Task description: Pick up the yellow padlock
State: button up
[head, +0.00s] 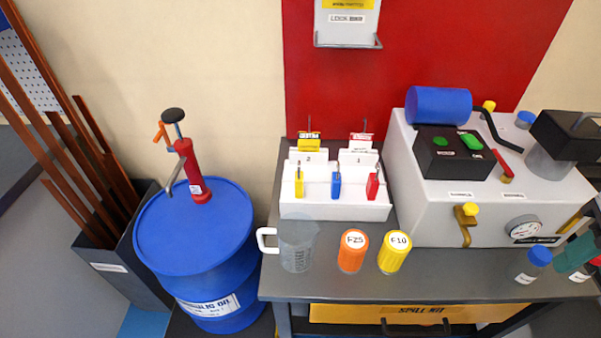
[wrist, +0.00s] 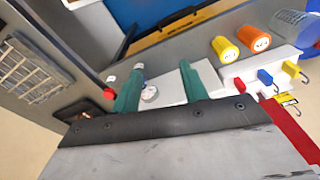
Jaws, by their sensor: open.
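The yellow padlock (head: 299,185) stands upright at the left of the front row of a white rack (head: 330,208), its shackle up. It also shows in the wrist view (wrist: 290,68), toward the right edge. A blue padlock (head: 336,186) and a red padlock (head: 373,186) stand beside it in the same row. My gripper (wrist: 162,88) has two green fingers, spread apart with no object held between them. In the head view a green finger shows at the right edge, over the bench's right end, well away from the yellow padlock.
A blue drum (head: 195,235) with a red pump stands left of the bench.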

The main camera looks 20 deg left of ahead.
jog(key=w+a+f+n+h, duration=0.4)
jog(key=w+a+f+n, duration=0.1)
jog(key=w+a+n, duration=0.4)
jog(key=n+t+y, duration=0.6)
jog(key=n+t, duration=0.2)
jog(key=n, duration=2.1)
send_near(299, 187)
jog(key=a+x, duration=0.1)
jog(key=x, duration=0.7)
jog(key=d+x, duration=0.1)
jog(key=x, duration=0.1)
jog(key=shift+w+a+f, duration=0.1)
jog(key=shift+w+f, duration=0.15)
jog(key=shift+f, duration=0.1)
grip_shut()
